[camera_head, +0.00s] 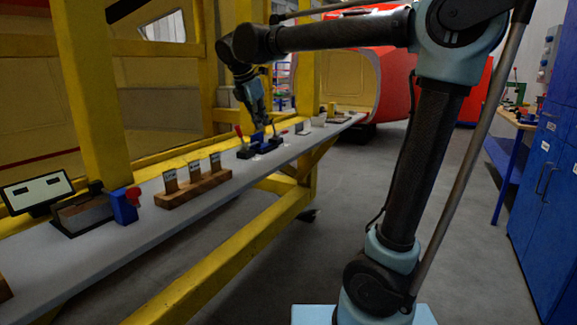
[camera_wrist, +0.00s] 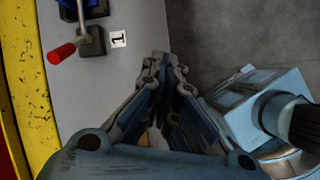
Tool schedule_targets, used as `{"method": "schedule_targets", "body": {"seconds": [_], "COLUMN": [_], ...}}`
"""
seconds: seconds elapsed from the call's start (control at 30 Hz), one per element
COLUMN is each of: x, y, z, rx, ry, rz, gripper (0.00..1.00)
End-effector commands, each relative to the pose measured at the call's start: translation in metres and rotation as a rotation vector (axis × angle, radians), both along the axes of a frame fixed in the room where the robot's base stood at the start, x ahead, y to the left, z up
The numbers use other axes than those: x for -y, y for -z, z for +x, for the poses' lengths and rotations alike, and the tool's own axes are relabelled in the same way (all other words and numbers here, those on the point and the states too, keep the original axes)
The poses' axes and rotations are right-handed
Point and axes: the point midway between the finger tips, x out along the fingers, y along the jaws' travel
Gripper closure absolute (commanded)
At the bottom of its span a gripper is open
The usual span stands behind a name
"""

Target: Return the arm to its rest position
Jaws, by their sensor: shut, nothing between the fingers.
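My arm reaches from its base at the lower right up and across to the left in the head view. My gripper (camera_head: 258,127) points down over the far middle part of the grey shelf (camera_head: 180,220). In the wrist view the fingers of my gripper (camera_wrist: 165,62) are shut with nothing between them. There the tips show near the shelf's edge, with the grey floor beyond. A red-handled lever (camera_wrist: 62,53) on a dark base stands on the shelf beside them, next to a label reading 1 (camera_wrist: 118,39). Whether the gripper touches anything below is unclear.
A wooden block (camera_head: 195,190) with several upright cards, a blue box (camera_head: 124,206) with a red knob and a small screen (camera_head: 38,192) stand on the near shelf. A yellow frame (camera_head: 95,100) rises behind. Blue cabinets (camera_head: 545,185) stand right. The floor between is clear.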

Motion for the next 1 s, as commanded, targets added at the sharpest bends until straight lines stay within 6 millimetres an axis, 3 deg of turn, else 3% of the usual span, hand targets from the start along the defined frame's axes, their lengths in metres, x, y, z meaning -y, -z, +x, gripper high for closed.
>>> {"method": "schedule_targets", "body": {"seconds": [0.03, 0.2, 0.5, 0.8, 1.0], "x": [0.028, 0.101, 0.206, 0.275, 0.3], "y": [0.01, 0.045, 0.117, 0.202, 0.262], "z": [-0.002, -0.019, -0.073, -0.143, -0.189], "rx": [0.001, 0.011, 0.042, 0.089, 0.124], "ry": [0.09, 0.391, 0.935, 1.487, 1.848], "rz": [0.037, 0.164, 0.372, 0.566, 0.688], "gripper": [1.0, 1.0, 1.0, 1.0, 1.0]}}
